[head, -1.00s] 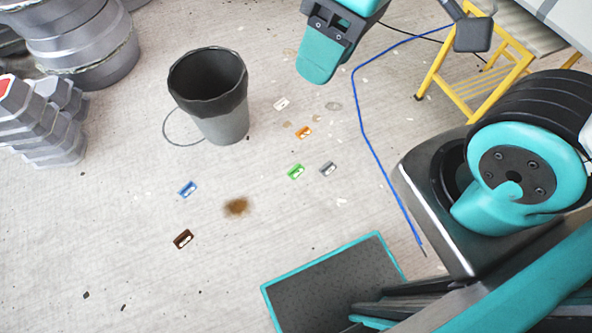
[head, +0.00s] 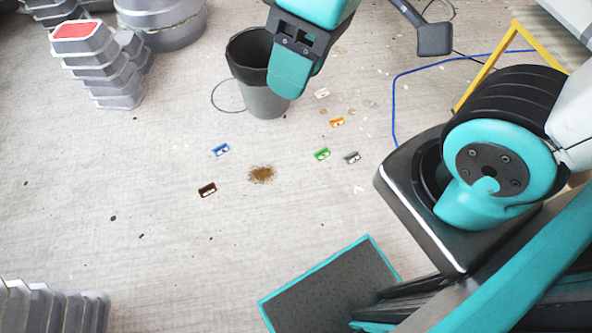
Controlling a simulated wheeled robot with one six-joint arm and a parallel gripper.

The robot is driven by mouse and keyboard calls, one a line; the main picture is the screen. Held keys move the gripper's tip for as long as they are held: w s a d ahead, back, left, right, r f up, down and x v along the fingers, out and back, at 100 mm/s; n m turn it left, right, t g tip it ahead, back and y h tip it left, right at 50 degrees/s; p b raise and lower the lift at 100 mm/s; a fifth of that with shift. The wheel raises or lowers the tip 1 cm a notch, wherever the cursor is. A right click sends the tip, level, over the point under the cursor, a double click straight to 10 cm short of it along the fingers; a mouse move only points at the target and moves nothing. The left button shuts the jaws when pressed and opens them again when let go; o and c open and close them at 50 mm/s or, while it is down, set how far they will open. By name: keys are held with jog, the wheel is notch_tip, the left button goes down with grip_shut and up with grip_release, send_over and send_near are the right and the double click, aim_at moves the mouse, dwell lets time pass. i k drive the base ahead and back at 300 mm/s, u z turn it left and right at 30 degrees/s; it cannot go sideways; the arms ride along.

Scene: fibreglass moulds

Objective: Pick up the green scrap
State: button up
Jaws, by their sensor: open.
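The green scrap (head: 322,154) is a small flat piece with pale marks, lying on the grey floor near the middle of the head view. My gripper (head: 289,72) is at the top, in front of the bucket and well above the floor. It is open, with nothing seen in it. It is apart from the green scrap, up and to the left of it in the picture. The far side of the gripper is hidden.
Grey (head: 352,158), orange (head: 337,121), white (head: 322,93), blue (head: 221,150) and dark brown (head: 207,190) scraps lie around. A bucket (head: 265,101) stands behind them. A brown stain (head: 261,174) marks the floor. A blue cable (head: 394,100) runs right. Stacked moulds (head: 110,72) stand upper left.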

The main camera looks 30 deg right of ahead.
aim_at(323, 153)
jog(key=u, duration=0.65)
jog(key=k, duration=0.9)
jog(key=u, duration=0.55)
jog(key=i, duration=1.3)
jog(key=z, duration=0.65)
jog(key=i, duration=0.9)
jog(key=z, duration=1.55)
jog(key=i, duration=0.7)
jog(key=z, duration=0.85)
